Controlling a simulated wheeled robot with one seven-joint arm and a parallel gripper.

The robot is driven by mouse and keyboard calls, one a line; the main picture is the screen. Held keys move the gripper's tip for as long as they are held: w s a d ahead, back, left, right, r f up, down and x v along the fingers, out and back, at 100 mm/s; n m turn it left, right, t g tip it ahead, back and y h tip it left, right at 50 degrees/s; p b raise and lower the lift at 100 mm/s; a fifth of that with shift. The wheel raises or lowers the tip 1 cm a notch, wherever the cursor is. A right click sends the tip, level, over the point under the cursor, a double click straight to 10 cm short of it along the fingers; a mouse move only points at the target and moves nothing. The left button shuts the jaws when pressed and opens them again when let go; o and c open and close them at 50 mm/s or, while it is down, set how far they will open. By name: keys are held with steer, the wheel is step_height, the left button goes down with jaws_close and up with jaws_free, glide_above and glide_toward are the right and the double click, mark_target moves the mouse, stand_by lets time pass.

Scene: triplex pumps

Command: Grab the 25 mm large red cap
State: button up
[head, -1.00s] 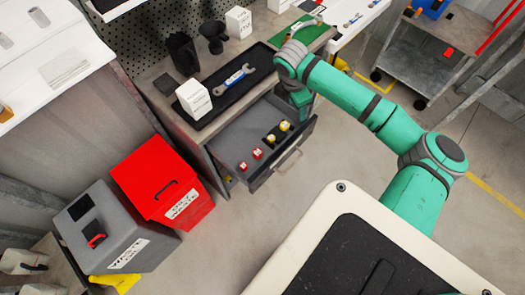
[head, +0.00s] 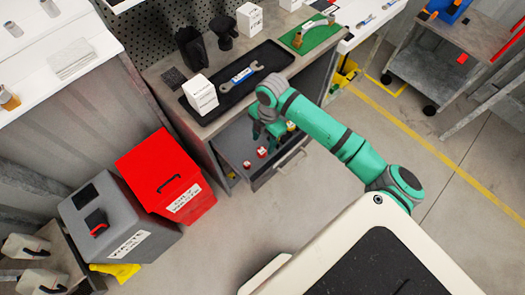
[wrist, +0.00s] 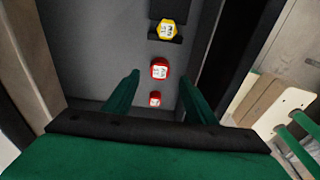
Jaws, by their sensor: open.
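The large red cap (head: 262,152) stands in the open grey drawer and shows in the wrist view (wrist: 160,69) with a pale label on top. A smaller red cap (head: 247,164) stands beside it, lower in the wrist view (wrist: 154,99). My gripper (head: 262,134) is open and empty over the drawer, pointing down. In the wrist view its green fingers (wrist: 158,74) lie left and right of the large red cap's line. The gap in height between fingertips and cap is hard to tell.
A yellow cap (wrist: 167,28) sits in a dark holder beyond the red caps. The drawer's walls (wrist: 222,60) stand close on both sides. Above the drawer, the workbench holds a black tray (head: 262,78) with a wrench and a white box (head: 200,95).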

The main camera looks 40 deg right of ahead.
mark_target(262, 151)
steer(key=shift+a+f, duration=0.2)
steer(key=shift+f, duration=1.15)
steer(key=shift+a+f, duration=0.15)
steer(key=shift+f, duration=1.15)
steer(key=c, duration=1.1)
